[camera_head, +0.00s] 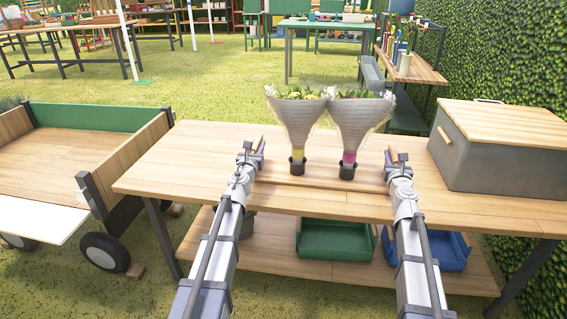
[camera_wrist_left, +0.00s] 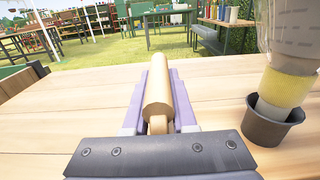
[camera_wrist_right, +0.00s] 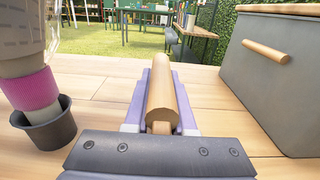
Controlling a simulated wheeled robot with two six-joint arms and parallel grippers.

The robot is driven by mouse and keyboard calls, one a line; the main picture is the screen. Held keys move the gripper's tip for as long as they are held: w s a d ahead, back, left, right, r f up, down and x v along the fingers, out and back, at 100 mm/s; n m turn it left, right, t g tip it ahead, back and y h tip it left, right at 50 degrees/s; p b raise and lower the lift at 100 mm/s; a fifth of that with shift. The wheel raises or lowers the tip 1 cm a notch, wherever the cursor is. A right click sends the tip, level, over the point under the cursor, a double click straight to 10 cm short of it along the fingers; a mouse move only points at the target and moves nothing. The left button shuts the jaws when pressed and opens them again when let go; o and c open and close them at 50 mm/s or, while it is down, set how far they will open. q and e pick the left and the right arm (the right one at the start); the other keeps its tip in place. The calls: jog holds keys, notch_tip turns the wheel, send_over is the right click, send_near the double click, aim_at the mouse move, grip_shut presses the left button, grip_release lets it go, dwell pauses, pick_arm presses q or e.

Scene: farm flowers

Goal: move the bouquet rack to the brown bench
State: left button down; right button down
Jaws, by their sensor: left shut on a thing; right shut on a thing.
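The bouquet rack (camera_head: 322,178) looks like a low wooden board with two dark cups, over the wooden table (camera_head: 180,183). Its wood matches the tabletop, and I cannot tell whether it touches the table. Two upright paper-wrapped bouquets stand in the cups, one with a yellow band (camera_head: 297,120), one with a pink band (camera_head: 352,125). My left gripper (camera_head: 252,153) is shut on the rack's left wooden handle (camera_wrist_left: 157,90). My right gripper (camera_head: 394,163) is shut on the right handle (camera_wrist_right: 161,90). I cannot tell which table is the brown bench.
A grey box with a wooden lid (camera_head: 505,145) stands on the table, right of my right gripper. A cart (camera_head: 85,155) is at the left. Green (camera_head: 325,240) and blue (camera_head: 440,250) trays sit on the lower shelf. Brown tables (camera_head: 70,28) and a green table (camera_head: 325,27) stand across open grass.

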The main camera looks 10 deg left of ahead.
pick_arm(q)
jog(key=c, duration=1.1)
grip_release()
pick_arm(e)
jog(key=c, duration=1.1)
grip_release()
pick_arm(q)
jog(key=o, duration=0.4)
pick_arm(e)
jog(key=o, duration=0.3)
jog(key=shift+o, duration=0.2)
pick_arm(q)
jog(key=shift+s, duration=0.1)
jog(key=s, duration=1.1)
jog(key=shift+s+a, duration=0.1)
jog(key=shift+s, duration=0.3)
pick_arm(e)
jog(key=s, duration=1.2)
jog(key=shift+a, duration=0.1)
